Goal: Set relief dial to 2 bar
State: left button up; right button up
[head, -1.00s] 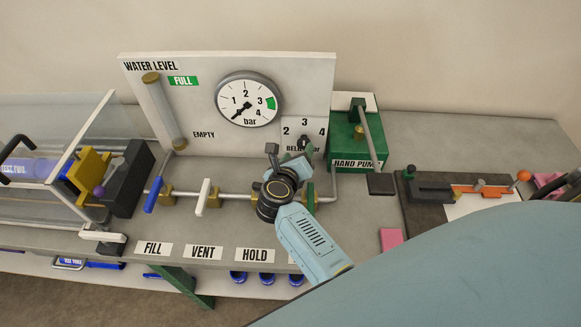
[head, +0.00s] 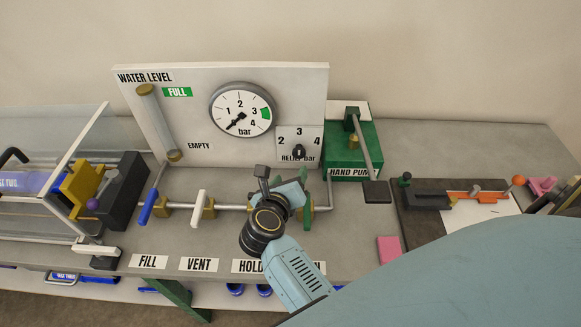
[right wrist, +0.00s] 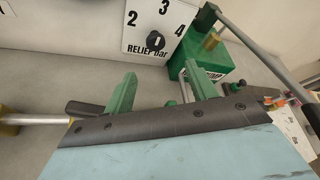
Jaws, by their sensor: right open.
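The relief dial (head: 299,152) is a black knob on a white plate marked 2, 3 and 4, at the lower right of the white panel (head: 190,115). In the right wrist view the knob (right wrist: 155,41) is upper centre, and it looks roughly upright, toward the 3. My right gripper (head: 297,188) is open and empty, in front of and below the dial. In the right wrist view its two green fingers (right wrist: 160,72) stand apart below the dial plate, not touching the knob. My left gripper is out of view.
The pressure gauge (head: 242,110) is left of the dial. A green hand pump (head: 345,163) with a lever stands close on the right. Below, a pipe carries a blue valve lever (head: 147,206) and a white one (head: 198,208). A pink block (head: 389,250) lies right.

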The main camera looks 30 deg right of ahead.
aim_at(299, 153)
jog(key=w+d+r+m+g+y+p, duration=0.1)
jog(key=d+r+m+g+y+p, duration=0.15)
jog(key=d+r+m+y, duration=0.2)
jog(key=shift+n+y, duration=0.35)
jog(key=x, duration=0.4)
jog(key=p+x, duration=0.1)
jog(key=x, duration=0.7)
jog(key=shift+w+a, duration=0.3)
jog(key=shift+w, duration=0.25)
jog(key=c, duration=1)
